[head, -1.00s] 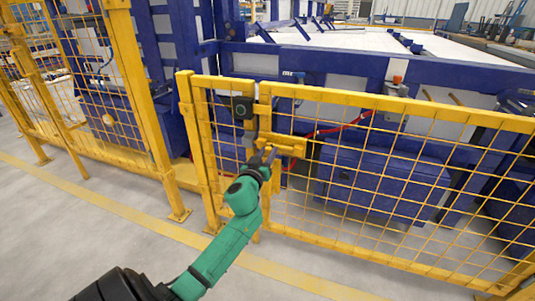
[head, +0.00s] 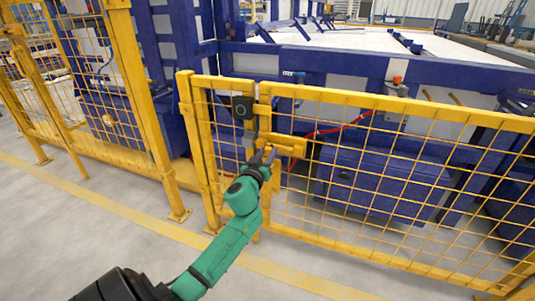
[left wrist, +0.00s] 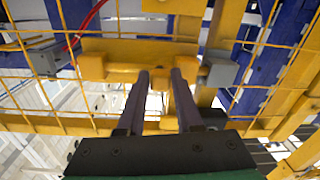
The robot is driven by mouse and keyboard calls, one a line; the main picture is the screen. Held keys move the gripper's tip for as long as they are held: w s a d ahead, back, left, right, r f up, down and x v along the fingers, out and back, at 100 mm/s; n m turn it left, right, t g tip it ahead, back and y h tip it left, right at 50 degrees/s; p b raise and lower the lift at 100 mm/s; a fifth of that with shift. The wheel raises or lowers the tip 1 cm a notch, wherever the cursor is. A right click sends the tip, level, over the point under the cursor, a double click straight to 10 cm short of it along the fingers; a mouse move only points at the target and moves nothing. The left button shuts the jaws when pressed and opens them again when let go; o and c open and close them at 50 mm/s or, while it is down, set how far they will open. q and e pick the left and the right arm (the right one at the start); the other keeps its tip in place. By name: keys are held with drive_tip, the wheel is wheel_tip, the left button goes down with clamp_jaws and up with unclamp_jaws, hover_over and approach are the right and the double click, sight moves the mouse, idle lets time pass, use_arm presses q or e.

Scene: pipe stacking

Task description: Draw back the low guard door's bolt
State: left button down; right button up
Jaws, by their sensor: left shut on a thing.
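The low guard door (head: 400,105) is a yellow frame with wire mesh, and it stands closed in line with its post. Its yellow bolt (head: 287,144) lies level on the door's upper left part. The bolt also shows in the left wrist view (left wrist: 95,65), running towards a grey block (left wrist: 218,70). My left gripper (head: 268,155) is at the bolt, with its dark fingers (left wrist: 161,78) on either side of the bolt's yellow handle, shut on it. The fingers partly hide the handle. My right gripper is not in view.
A dark box (head: 243,107) with a round face sits on the gate above the bolt. Taller yellow mesh fencing (head: 130,90) stands to the left. Blue machinery (head: 380,185) and a red cable (head: 330,129) lie behind the door. The grey floor in front is clear.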

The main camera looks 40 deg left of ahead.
sight(289, 150)
use_arm(q)
drive_tip(key=d, duration=0.2)
drive_tip(key=w+d, duration=0.1)
drive_tip(key=w+d+b, duration=0.1)
drive_tip(key=d, duration=0.1)
drive_tip(key=shift+d+f, duration=0.1)
drive_tip(key=shift+d, duration=0.2)
drive_tip(key=c, duration=0.9)
unclamp_jaws()
drive_tip(key=o, duration=0.3)
drive_tip(key=shift+d, duration=0.15)
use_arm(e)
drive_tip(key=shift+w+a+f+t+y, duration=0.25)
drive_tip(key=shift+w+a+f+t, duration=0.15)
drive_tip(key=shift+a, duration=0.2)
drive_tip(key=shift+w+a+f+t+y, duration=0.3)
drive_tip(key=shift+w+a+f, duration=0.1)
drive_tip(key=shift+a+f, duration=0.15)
